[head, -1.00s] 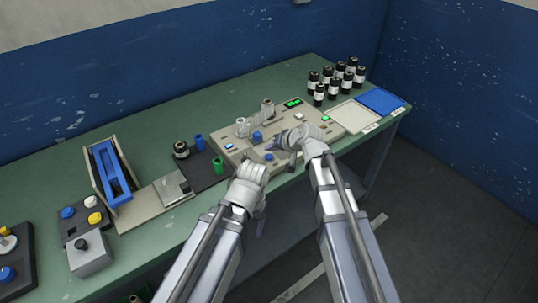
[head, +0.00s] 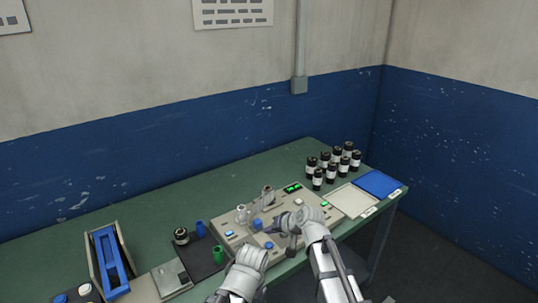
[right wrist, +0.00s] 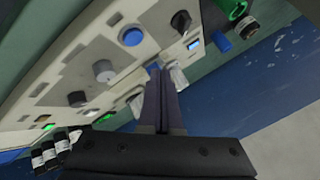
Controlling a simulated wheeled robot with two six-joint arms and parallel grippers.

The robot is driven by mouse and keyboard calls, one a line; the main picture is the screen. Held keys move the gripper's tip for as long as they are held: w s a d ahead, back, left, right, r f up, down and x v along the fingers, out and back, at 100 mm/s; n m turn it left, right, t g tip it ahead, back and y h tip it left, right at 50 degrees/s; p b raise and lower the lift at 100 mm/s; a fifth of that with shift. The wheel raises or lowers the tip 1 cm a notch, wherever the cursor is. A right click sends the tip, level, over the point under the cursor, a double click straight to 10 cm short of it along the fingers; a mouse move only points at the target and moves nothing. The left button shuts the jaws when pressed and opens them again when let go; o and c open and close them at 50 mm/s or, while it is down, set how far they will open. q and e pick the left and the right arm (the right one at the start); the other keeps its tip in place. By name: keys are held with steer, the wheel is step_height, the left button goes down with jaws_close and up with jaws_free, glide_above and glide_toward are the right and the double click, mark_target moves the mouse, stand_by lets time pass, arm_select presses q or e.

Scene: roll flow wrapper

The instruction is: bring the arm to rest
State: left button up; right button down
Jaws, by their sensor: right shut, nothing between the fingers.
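My right gripper (head: 283,226) is over the front part of the beige machine panel (head: 240,215) on the green bench. In the right wrist view its two fingers (right wrist: 160,100) are together with nothing between them, above the panel's knobs and buttons. A blue button (right wrist: 131,37) and a grey knob (right wrist: 104,71) lie beside the fingers in that view. My left arm (head: 245,268) reaches to the bench's front edge, left of the right arm. Its fingers are hidden in the head view.
Several black rolls with white labels (head: 318,180) stand at the back right. A white tray (head: 350,202) and a blue tray (head: 377,184) lie near them. A blue-railed holder (head: 110,262) is further left.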

steer(key=s+d+f+n+g+h, duration=0.2)
steer(key=s+g+h, duration=0.1)
steer(key=s, duration=0.9)
steer(key=s+d+f+n+g+h, duration=0.2)
steer(key=s+d+f+g+h, duration=0.1)
steer(key=s, duration=1)
steer(key=shift+d+f+g+h+p, duration=0.15)
steer(key=shift+d+g+h+p, duration=0.15)
steer(key=shift+g+h+p, duration=0.3)
